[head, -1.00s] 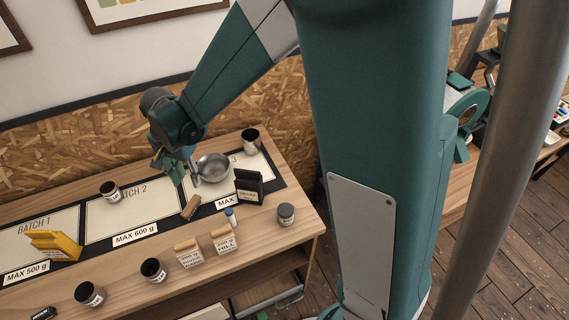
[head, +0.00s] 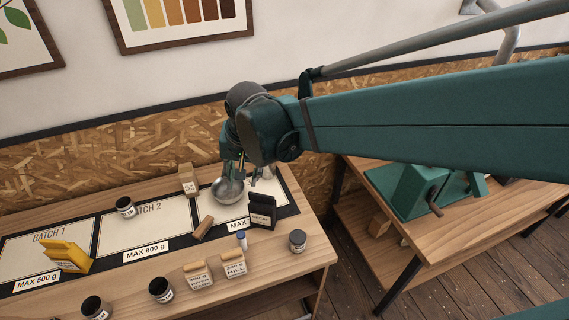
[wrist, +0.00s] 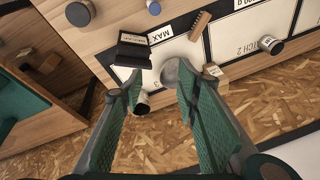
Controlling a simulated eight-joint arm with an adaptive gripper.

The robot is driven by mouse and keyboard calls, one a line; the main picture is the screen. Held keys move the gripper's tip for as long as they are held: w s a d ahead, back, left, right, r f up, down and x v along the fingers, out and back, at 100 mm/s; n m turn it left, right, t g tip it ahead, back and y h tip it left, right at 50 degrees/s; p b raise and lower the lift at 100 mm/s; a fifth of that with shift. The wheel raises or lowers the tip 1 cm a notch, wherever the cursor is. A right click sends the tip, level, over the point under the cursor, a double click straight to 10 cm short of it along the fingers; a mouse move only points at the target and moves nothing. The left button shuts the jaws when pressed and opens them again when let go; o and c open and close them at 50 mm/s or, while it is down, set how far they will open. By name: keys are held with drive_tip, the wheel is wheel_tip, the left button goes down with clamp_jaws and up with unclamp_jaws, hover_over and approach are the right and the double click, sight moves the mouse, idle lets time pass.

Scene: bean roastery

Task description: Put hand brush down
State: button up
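The hand brush (head: 203,228), with a brown wooden body, lies on the black-bordered batch board by the divide between the batch 2 and batch 3 fields. In the wrist view it also shows (wrist: 200,25), with its bristles visible along one side. My gripper (head: 238,168) hovers above the back of the batch 3 field, over or near the metal bowl (head: 228,191). In the wrist view my gripper (wrist: 165,85) has its green fingers wide apart with nothing held between them. The brush lies apart from the fingers.
A black bag (head: 262,211) stands right of the bowl and a tan bag (head: 188,180) left of it. A metal cup (wrist: 142,106) is partly hidden by a finger. Jars, a blue-capped marker (head: 242,241) and a yellow bag (head: 66,256) stand on the table. The batch 2 field has bare room.

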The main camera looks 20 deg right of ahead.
drive_tip(key=s+d+r+n+t, duration=0.3)
drive_tip(key=s+d+r+n, duration=0.1)
drive_tip(key=s+d, duration=0.8)
drive_tip(key=shift+s+r+n+t+h, duration=0.15)
drive_tip(key=shift+s+n+t+h, duration=0.2)
drive_tip(key=shift+s, duration=0.7)
